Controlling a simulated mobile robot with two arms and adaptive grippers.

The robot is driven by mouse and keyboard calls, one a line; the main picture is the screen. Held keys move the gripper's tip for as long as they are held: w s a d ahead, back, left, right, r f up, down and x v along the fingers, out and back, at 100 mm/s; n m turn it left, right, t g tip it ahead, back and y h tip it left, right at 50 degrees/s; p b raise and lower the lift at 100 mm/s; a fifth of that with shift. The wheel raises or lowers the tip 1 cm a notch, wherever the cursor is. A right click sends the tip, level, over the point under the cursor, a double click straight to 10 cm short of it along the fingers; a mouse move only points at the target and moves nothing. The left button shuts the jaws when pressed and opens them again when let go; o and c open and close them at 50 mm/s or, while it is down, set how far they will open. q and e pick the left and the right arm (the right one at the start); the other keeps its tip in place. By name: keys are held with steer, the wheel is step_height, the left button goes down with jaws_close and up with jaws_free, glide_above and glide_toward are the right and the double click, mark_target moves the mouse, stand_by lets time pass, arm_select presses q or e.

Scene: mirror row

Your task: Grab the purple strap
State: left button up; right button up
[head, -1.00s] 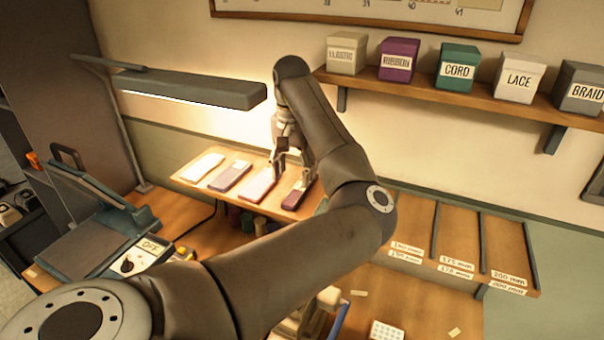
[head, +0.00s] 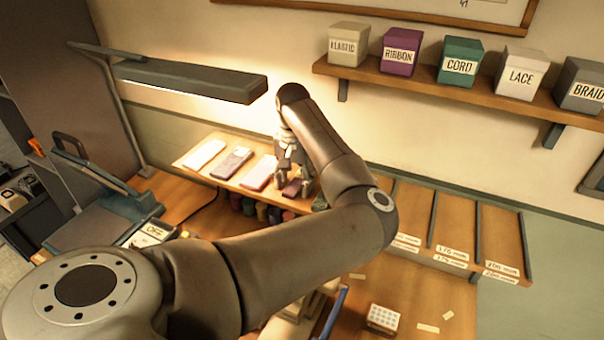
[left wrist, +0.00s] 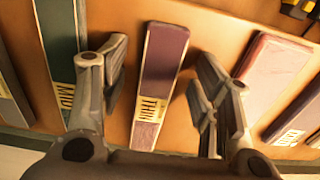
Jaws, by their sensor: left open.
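In the left wrist view the dark purple strap (left wrist: 163,70) has a yellow label reading THIN. My left gripper (head: 294,180) is open over it; in the left wrist view its two fingers (left wrist: 162,62) stand on either side of the strap, with gaps visible. Whether the fingertips touch the shelf cannot be told. My left arm hides part of the shelf in the head view. My right gripper is not in view.
A pink strap (left wrist: 272,70) lies on one side and a teal strap (left wrist: 58,40) labelled MID on the other. Spools stand under the shelf. A lamp bar (head: 190,80) hangs left of my forearm. Labelled boxes (head: 458,63) stand on a wall shelf.

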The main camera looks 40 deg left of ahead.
arm_select(q)
steer(key=c, duration=1.1)
steer(key=shift+r, duration=0.15)
